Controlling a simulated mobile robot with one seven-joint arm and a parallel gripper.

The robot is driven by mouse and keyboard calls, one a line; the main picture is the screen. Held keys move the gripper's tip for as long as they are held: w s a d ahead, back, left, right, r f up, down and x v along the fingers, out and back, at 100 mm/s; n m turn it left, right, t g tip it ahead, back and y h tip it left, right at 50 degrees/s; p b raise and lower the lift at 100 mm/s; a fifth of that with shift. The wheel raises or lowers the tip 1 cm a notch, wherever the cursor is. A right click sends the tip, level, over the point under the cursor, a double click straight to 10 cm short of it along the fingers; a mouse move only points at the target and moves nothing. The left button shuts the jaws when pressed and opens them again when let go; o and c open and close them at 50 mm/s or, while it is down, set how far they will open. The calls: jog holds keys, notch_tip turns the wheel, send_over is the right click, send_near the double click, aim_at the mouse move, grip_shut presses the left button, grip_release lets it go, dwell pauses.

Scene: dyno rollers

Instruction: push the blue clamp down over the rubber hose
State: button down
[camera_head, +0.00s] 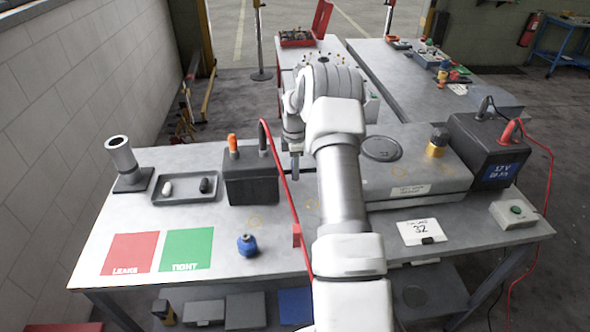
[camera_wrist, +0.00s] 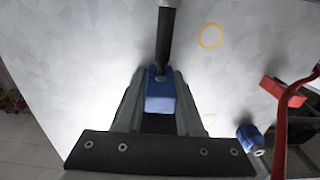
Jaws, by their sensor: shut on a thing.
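The blue clamp (camera_wrist: 160,95) sits between the two fingers of my gripper (camera_wrist: 156,78) in the wrist view, and the gripper is shut on it. A dark, narrow tube that looks like the rubber hose (camera_wrist: 166,40) runs from the clamp's far end to the top of the picture. I cannot tell whether the clamp is around the hose or only against its end. In the head view my gripper (camera_head: 295,165) is over the bench, left of my arm, with a small blue-grey part below it. The arm hides much of this area.
A blue knobbed piece (camera_head: 247,245) stands on the bench (camera_head: 225,280). A red cable with a red clip (camera_head: 297,235) runs close to my arm. A black battery (camera_head: 250,180) and a grey tray (camera_head: 185,197) lie left. The front left bench holds red and green mats.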

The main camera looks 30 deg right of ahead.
jog(key=shift+f, duration=0.1)
jog(key=shift+c, duration=2.3)
grip_release()
notch_tip(320, 180, up, 17)
jog(key=shift+r, duration=0.2)
